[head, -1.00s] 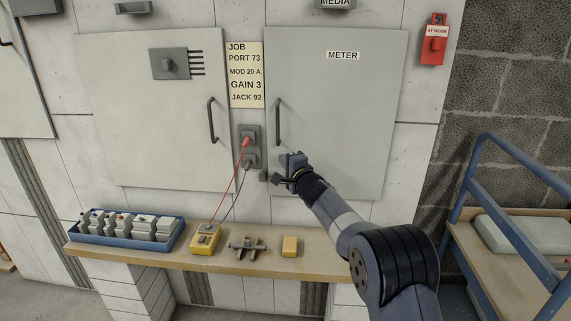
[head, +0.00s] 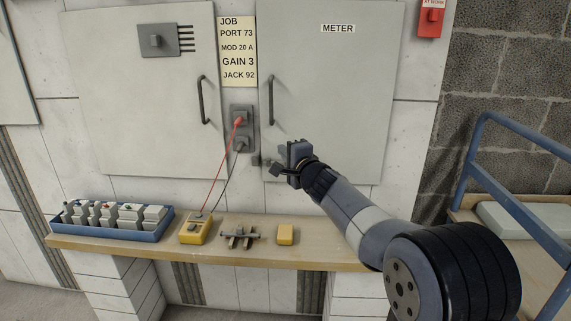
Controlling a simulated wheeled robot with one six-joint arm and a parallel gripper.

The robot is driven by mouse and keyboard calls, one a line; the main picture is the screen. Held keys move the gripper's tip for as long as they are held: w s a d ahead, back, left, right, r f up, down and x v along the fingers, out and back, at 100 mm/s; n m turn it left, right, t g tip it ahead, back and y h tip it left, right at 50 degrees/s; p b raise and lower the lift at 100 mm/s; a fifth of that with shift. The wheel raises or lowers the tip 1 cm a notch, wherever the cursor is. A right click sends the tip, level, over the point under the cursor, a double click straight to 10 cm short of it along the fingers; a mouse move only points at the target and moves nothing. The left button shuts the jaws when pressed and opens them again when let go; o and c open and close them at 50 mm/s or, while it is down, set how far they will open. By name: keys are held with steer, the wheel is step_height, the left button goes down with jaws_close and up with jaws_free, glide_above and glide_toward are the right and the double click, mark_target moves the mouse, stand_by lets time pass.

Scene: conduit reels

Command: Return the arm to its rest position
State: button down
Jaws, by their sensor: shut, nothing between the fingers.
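My gripper (head: 283,163) is shut and empty. It is raised in front of the lower left part of the cabinet door marked METER (head: 338,95), above the shelf. My arm reaches up to it from the lower right. A wall socket plate (head: 242,118) to the left of the gripper has a red plug (head: 239,121) in its upper part and a dark plug (head: 241,145) in its lower part. Their leads run down to a yellow meter box (head: 195,230) on the shelf. The gripper appears apart from the plugs.
The wooden shelf (head: 330,256) holds a blue tray (head: 108,234) of several modules, a grey metal part (head: 239,238) and a yellow block (head: 285,234). Door handles (head: 270,98) stick out near the gripper. A blue-railed cart (head: 520,148) stands at the right.

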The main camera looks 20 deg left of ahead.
steer(key=shift+s+d, duration=0.2)
steer(key=shift+s, duration=0.15)
steer(key=shift+w, duration=0.1)
steer(key=shift+w+d+p+x, duration=0.2)
steer(key=shift+p+x, duration=1.2)
steer(key=shift+p, duration=0.3)
steer(key=shift+w+d+p+x, duration=0.2)
steer(key=shift+w+p+x, duration=0.05)
steer(key=shift+p+x, duration=1.3)
steer(key=shift+w+d+p+x, duration=0.2)
steer(key=shift+p+x, duration=1)
steer(key=shift+p, duration=0.6)
steer(key=shift+d+f, duration=0.1)
